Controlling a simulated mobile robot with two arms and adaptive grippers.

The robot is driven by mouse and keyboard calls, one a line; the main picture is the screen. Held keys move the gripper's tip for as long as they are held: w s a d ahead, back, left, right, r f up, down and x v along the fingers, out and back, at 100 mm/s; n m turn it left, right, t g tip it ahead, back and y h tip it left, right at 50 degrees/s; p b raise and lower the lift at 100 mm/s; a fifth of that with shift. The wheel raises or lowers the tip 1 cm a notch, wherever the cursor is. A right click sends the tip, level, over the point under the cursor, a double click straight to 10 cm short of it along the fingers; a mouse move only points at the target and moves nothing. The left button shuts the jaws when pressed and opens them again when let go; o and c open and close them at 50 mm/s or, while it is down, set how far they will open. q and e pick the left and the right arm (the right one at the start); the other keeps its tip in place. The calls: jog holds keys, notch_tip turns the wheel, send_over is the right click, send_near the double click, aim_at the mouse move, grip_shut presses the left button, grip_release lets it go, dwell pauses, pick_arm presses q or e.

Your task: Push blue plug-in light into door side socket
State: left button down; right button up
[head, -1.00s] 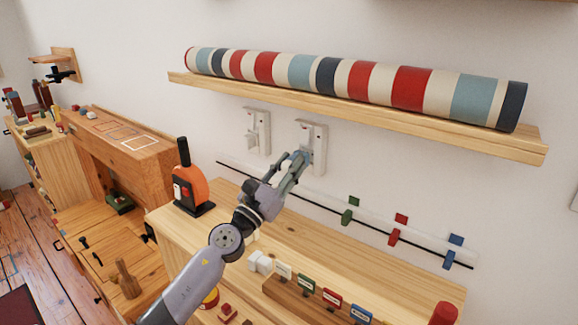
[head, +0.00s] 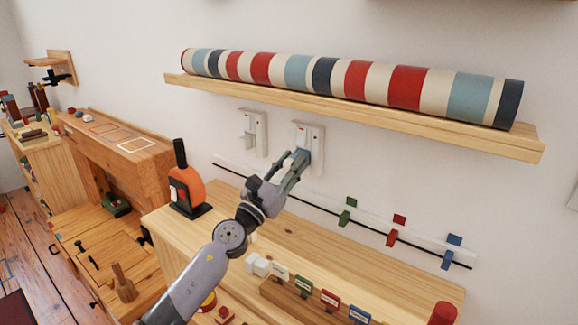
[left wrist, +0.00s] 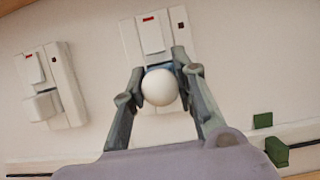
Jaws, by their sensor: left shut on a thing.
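My left gripper (head: 297,160) is shut on the blue plug-in light in front of the right-hand wall socket (head: 314,134). In the left wrist view the light's white globe (left wrist: 159,87) sits between the fingers, with its blue body (left wrist: 154,63) behind it. The same socket (left wrist: 178,24) rises beyond the fingertips and has a raised white plate with a red mark. The light is at the lower part of this socket; whether it is fully seated is hidden by the globe and fingers. The left-hand socket (head: 259,127) has a white block on it. My right gripper is out of view.
A wooden shelf (head: 350,108) with a striped roll (head: 350,80) juts out above the sockets. Below are a wooden counter (head: 330,255), an orange-and-black device (head: 187,190), and a rail with coloured clips (head: 392,238).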

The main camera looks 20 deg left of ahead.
pick_arm(q)
jog(key=shift+w+d, duration=0.15)
jog(key=shift+w, duration=0.25)
jog(key=c, duration=1.2)
grip_release()
jog(key=shift+s, duration=0.1)
